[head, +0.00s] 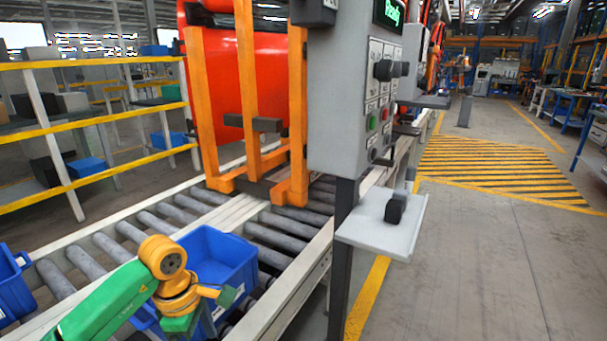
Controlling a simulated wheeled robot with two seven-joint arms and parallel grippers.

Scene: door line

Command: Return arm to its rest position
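My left arm (115,301) comes in from the lower left, green with orange-yellow joints. It bends at an orange joint (163,257) and turns down past a second joint. It is in front of a blue bin (219,250) on the roller conveyor; I cannot tell whether it touches the bin. My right arm and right gripper are not in view.
A grey control box (350,95) with knobs and buttons stands on a dark post beside the conveyor (105,245). A small shelf (385,232) holds a black object. An orange frame (247,95) stands over the rollers. Open floor (490,260) lies right.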

